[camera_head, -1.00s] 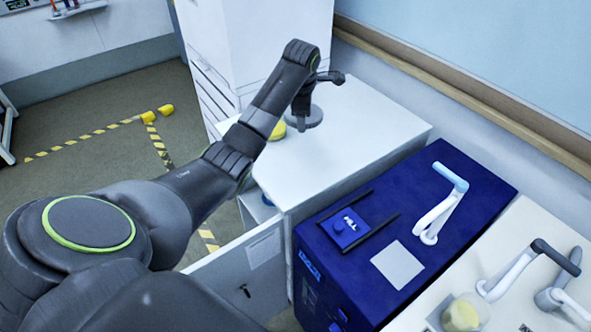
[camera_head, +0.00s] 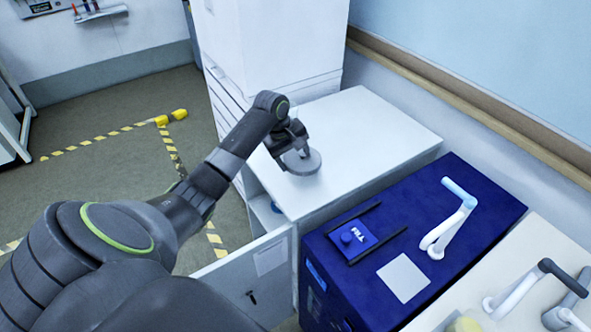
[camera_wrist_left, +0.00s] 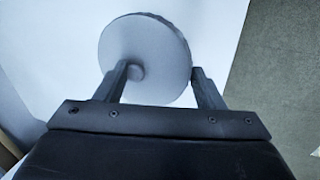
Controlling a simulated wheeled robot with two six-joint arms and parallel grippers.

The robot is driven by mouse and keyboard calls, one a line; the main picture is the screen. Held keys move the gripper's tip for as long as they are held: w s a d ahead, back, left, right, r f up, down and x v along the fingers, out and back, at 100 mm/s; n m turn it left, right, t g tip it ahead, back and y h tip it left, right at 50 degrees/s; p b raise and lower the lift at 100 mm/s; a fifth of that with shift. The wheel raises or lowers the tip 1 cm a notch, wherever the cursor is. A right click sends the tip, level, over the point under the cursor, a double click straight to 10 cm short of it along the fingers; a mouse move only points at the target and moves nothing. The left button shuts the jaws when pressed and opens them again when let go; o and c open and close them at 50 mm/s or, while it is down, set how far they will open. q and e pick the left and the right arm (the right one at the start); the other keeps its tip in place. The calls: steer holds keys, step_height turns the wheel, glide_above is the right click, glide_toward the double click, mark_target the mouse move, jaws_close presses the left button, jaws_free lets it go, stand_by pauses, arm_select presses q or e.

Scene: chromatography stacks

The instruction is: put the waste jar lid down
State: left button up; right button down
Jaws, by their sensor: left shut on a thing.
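The waste jar lid (camera_head: 301,163) is a grey round disc, held by my left gripper (camera_head: 297,149) over the near part of the white cabinet top. I cannot tell whether it touches the surface. In the left wrist view the lid (camera_wrist_left: 165,45) lies at the fingertips of my left gripper (camera_wrist_left: 160,78), with its small knob by the left finger. The waste jar is not clearly visible; my arm covers part of the cabinet top. My right gripper is out of view.
The white cabinet top (camera_head: 370,130) is clear to the right of the lid. Its door (camera_head: 245,275) stands open below. A blue machine (camera_head: 450,210) with a white-and-blue arm stands to the right. A tall white unit (camera_head: 280,45) stands behind.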

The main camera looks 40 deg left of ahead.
arm_select(q)
steer(key=shift+f, duration=2.6)
steer(key=shift+f+p, duration=0.15)
steer(key=shift+p, duration=0.15)
